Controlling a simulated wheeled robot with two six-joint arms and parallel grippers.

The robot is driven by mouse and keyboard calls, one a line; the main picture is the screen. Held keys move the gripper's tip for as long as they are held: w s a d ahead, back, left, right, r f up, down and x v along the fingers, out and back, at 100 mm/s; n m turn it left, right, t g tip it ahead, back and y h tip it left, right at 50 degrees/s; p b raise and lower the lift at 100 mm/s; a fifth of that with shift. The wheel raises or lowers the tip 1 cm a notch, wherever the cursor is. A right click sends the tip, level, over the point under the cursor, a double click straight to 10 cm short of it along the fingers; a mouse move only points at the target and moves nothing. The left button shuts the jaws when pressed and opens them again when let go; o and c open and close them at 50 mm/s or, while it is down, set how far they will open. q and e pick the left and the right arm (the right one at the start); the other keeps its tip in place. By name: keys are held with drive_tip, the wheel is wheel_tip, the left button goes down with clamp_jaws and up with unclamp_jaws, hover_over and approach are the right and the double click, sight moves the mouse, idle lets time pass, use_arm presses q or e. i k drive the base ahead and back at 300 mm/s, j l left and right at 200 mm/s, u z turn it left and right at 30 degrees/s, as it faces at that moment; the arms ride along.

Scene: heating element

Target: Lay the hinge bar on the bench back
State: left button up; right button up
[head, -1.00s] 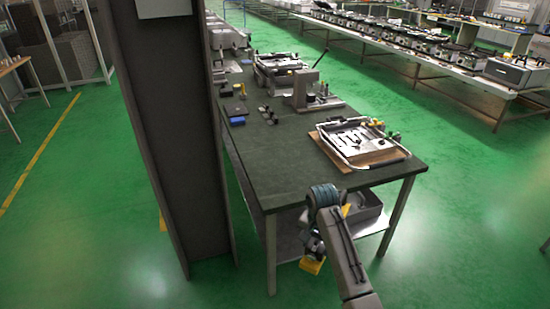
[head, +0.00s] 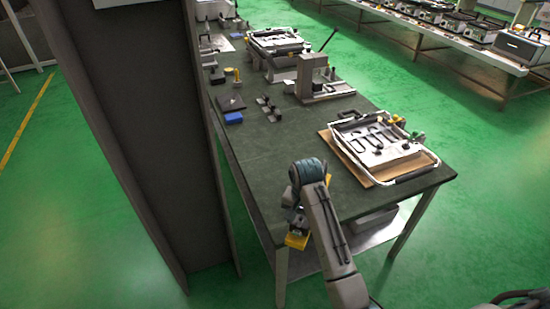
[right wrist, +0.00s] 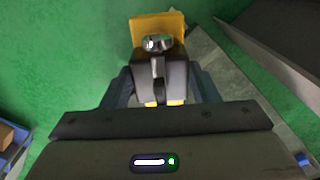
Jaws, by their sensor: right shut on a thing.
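My right gripper (right wrist: 163,98) is shut on a dark part (right wrist: 160,72) with a silver knob and a yellow plate; I cannot tell for sure that it is the hinge bar. In the head view the yellow plate (head: 296,241) shows below my right wrist, at the near edge of the bench (head: 290,150). My arm hides most of the held part there. The bench has a dark green top. Small dark bar-like parts (head: 268,108) lie on it farther back. My left gripper is not in view.
A white-framed tray (head: 385,145) on a brown board stands at the bench's right. A dark column (head: 135,130) rises at left. The near middle of the bench top is clear.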

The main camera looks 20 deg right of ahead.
sight(284, 174)
drive_tip(key=i, duration=0.9)
